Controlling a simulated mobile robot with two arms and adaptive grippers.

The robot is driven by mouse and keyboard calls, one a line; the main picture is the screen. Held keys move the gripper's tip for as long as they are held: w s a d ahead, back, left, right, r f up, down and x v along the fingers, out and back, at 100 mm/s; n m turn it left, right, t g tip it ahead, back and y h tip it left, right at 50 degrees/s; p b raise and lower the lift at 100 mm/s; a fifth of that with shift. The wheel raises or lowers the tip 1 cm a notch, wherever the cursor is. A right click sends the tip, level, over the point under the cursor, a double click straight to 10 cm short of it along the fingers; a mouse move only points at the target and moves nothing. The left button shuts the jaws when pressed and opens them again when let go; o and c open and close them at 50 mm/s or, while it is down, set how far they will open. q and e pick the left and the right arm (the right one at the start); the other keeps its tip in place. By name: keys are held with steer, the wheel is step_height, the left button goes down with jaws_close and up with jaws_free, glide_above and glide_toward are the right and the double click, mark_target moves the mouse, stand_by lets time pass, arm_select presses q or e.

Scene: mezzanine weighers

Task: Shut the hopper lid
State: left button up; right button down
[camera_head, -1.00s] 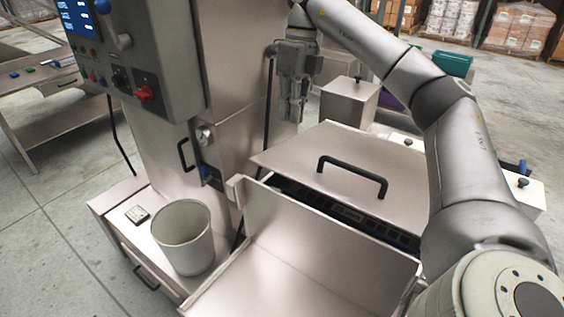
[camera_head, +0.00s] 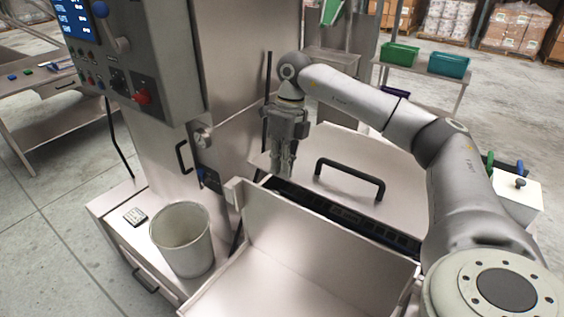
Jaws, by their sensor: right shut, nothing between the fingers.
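The hopper lid (camera_head: 385,153) is a flat metal plate with a black bar handle (camera_head: 350,170). It lies tilted at the back of the hopper, with a dark gap (camera_head: 345,215) along its front edge. My right gripper (camera_head: 283,172) points down at the lid's left end, left of the handle. Its fingers are together and empty; I cannot tell if they touch the lid. My right forearm passes over the lid's back edge and right side. My left gripper is not in view.
An open metal tray (camera_head: 300,262) lies in front of the lid. A pale bucket (camera_head: 182,240) stands on the cabinet at left. A control box (camera_head: 130,60) hangs above it. Green (camera_head: 399,54) and teal (camera_head: 448,64) bins stand behind. A lidded white box (camera_head: 520,200) is at right.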

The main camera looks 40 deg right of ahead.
steer(key=f+b, duration=0.2)
steer(key=f, duration=0.1)
steer(key=a+f+h+b, duration=0.1)
steer(key=f+b, duration=0.1)
steer(key=f, duration=0.1)
steer(key=f+h+b, duration=0.1)
steer(key=f+b, duration=0.1)
steer(key=f, duration=0.1)
steer(key=shift+s+a+f+t, duration=0.15)
steer(key=shift+a+f+t, duration=0.05)
steer(key=shift+a+t, duration=0.1)
steer(key=shift+s+f+h+b, duration=0.1)
steer(key=shift+f+h+b, duration=0.1)
steer(key=shift+h+b, duration=0.15)
steer(key=shift+s+a+f, duration=0.15)
steer(key=shift+s, duration=0.1)
steer(key=r+p, duration=0.1)
steer(key=r, duration=0.1)
steer(key=r+p, duration=0.2)
steer(key=r, duration=0.1)
steer(key=shift+w+d+r+p, duration=0.2)
steer(key=shift+w+r+p, duration=0.15)
steer(key=shift+w+p, duration=0.05)
step_height(320, 180, up, 10)
steer(key=b, duration=0.2)
steer(key=shift+s+f, duration=0.15)
steer(key=shift+s, duration=0.05)
